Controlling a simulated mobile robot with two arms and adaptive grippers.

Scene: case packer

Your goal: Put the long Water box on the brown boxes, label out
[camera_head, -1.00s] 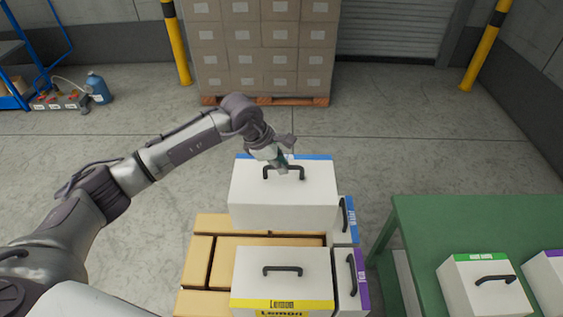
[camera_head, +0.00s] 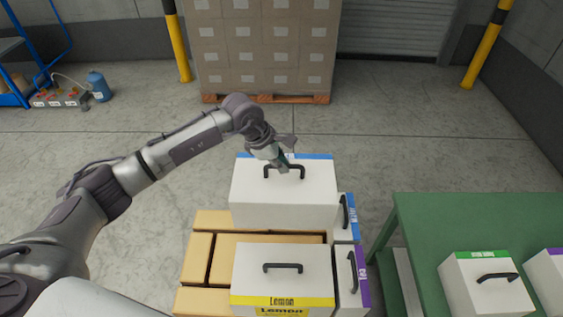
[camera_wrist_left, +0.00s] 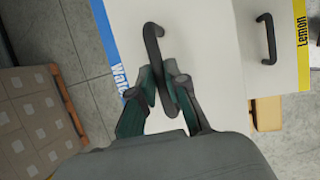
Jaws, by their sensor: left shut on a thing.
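The long white Water box (camera_head: 283,204) is at the far end of the stack of brown boxes (camera_head: 212,222), with its blue label edge on the far side. It also shows in the left wrist view (camera_wrist_left: 200,55), with the blue Water label along its left edge. My left gripper (camera_head: 284,168) is shut on its black handle. In the left wrist view the fingers (camera_wrist_left: 168,88) pinch the handle. Whether the box rests on the brown boxes or hangs just above them, I cannot tell. My right gripper is not in view.
A white Lemon box (camera_head: 282,270) with a yellow label sits on the near brown boxes. A blue-labelled box (camera_head: 346,218) and a purple-labelled box (camera_head: 350,278) stand along the right. A green table (camera_head: 470,220) with white boxes is at right.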

